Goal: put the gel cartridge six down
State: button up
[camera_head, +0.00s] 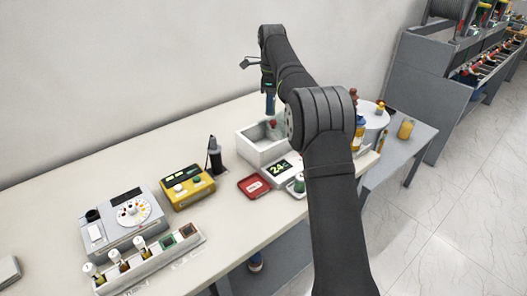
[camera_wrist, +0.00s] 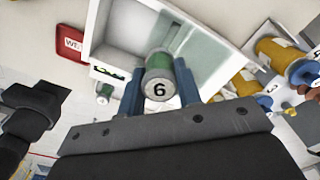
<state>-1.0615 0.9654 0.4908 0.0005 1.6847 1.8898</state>
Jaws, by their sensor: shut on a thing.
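My gripper (camera_wrist: 158,84) is shut on gel cartridge six (camera_wrist: 160,88), a short cylinder with a green body and a pale grey end marked "6". Its blue fingers press on either side of the cartridge. Below it in the wrist view is an open white box (camera_wrist: 98,28); I cannot tell the height between them. In the head view my gripper (camera_head: 270,104) points down over the back of the white box (camera_head: 262,158). A small red and green thing shows at the box there; whether it is the held cartridge is unclear.
A device reading "24" (camera_head: 283,168) and a red box (camera_head: 254,186) stand in front of the white box. A black upright tool (camera_head: 215,158) and a yellow device (camera_head: 187,187) are to its left. Yellow cylinders (camera_wrist: 278,52) lie to the right in the wrist view.

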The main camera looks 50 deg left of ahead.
send_over(257, 144)
jog(key=d, duration=0.2)
jog(key=f, duration=0.1)
jog(key=s+d+f+n, duration=0.3)
jog(key=s+f, duration=0.1)
jog(key=shift+w+a+f, duration=0.1)
jog(key=shift+w+f, duration=0.05)
jog(key=shift+f, duration=1.8)
jog(key=shift+w+a+f, duration=0.1)
jog(key=shift+f, duration=1.8)
jog(key=shift+f, duration=0.15)
jog(key=o, duration=0.7)
notch_tip(257, 144, up, 12)
jog(key=shift+r, duration=0.2)
jog(key=shift+f, duration=0.15)
